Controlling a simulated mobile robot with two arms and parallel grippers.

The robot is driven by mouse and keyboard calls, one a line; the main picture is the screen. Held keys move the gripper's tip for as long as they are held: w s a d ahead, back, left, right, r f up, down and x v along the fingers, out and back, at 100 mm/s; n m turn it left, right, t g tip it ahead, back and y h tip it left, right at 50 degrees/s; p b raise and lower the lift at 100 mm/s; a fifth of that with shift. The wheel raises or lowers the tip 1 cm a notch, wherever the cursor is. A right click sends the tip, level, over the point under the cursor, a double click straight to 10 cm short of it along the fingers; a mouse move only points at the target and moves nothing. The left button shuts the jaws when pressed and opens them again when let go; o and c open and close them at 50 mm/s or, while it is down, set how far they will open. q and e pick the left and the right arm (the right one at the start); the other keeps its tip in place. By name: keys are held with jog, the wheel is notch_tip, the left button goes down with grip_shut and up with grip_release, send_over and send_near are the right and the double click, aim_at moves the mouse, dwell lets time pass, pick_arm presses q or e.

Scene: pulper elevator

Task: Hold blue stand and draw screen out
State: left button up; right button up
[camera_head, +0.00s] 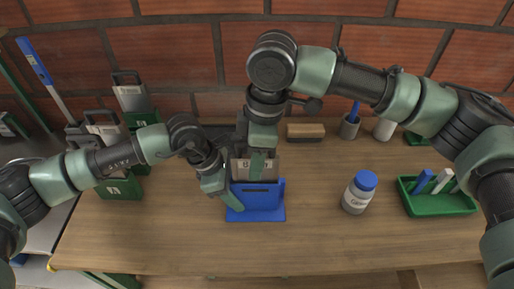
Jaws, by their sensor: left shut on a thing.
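The blue stand (262,203) sits on the wooden bench near its middle. A pale grey screen (269,171) with dark marking stands upright in it, its upper part showing above the stand. My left gripper (228,197) is shut on the left side of the blue stand. My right gripper (257,165) points down from above, with a finger in front of the screen's face. The arm hides the screen's top edge and the other finger, so I cannot tell whether it grips the screen.
A white jar with a blue lid (359,192) stands right of the stand. A green tray (437,207) with blue and white items lies farther right. A brush-like block (305,132) and a grey cup (349,127) stand behind. Green containers (121,188) are at left. The front bench is clear.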

jog(key=shift+f, duration=0.15)
grip_shut()
jog(key=shift+r, duration=0.2)
dwell(2.2)
pick_arm(q)
jog(key=shift+a+f, duration=0.1)
jog(key=shift+f, duration=0.05)
pick_arm(e)
jog(key=shift+w+r, duration=0.1)
jog(key=shift+r, duration=6.3)
